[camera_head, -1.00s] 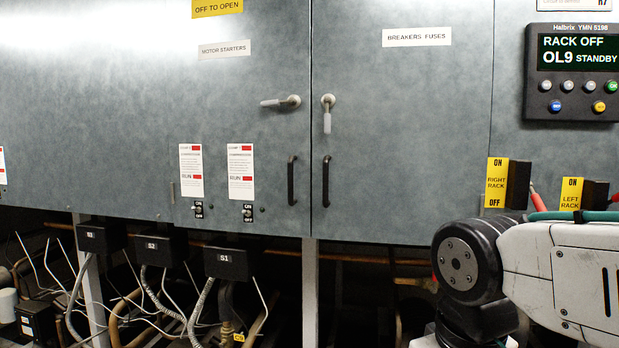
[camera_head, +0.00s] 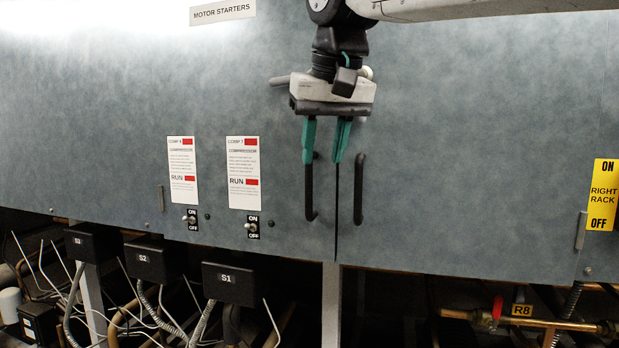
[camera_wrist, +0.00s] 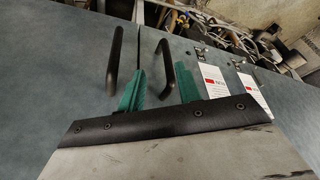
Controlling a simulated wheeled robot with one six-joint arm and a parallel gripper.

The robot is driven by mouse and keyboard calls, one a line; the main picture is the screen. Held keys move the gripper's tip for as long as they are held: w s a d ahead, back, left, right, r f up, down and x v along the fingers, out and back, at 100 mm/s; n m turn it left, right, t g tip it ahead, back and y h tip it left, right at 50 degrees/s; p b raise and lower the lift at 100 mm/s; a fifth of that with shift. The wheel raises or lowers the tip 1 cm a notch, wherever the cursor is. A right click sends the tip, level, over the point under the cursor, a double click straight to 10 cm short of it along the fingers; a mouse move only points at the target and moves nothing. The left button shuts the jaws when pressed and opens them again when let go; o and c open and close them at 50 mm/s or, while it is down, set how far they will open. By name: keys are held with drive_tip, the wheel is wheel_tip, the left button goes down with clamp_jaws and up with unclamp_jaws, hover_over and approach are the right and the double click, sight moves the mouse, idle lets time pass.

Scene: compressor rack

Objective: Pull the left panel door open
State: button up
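The left panel door (camera_head: 100,120) is a grey-blue sheet door that looks shut, with a dark seam along its right edge. Its black vertical bar handle (camera_head: 311,195) stands just left of the seam, and also shows in the wrist view (camera_wrist: 168,62). My gripper (camera_head: 323,160) hangs fingers-down in front of the doors, its two teal fingers apart. The left finger overlaps the handle's top in the head view. In the wrist view my gripper (camera_wrist: 160,78) has its fingers near that handle; I cannot tell whether they touch it. The door's turn latch (camera_head: 281,81) is mostly hidden behind my gripper.
The right door (camera_head: 470,150) has its own black handle (camera_head: 358,190) just right of the seam, close to my right finger. Toggle switches (camera_head: 252,226) sit low on the left door. Black boxes (camera_head: 230,283), cables and pipes fill the space below.

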sight(310, 173)
drive_tip(key=shift+w+a+r, duration=0.1)
drive_tip(key=shift+w+a, duration=0.7)
drive_tip(key=shift+a, duration=0.05)
drive_tip(key=x, duration=0.7)
drive_tip(key=shift+d, duration=0.15)
clamp_jaws()
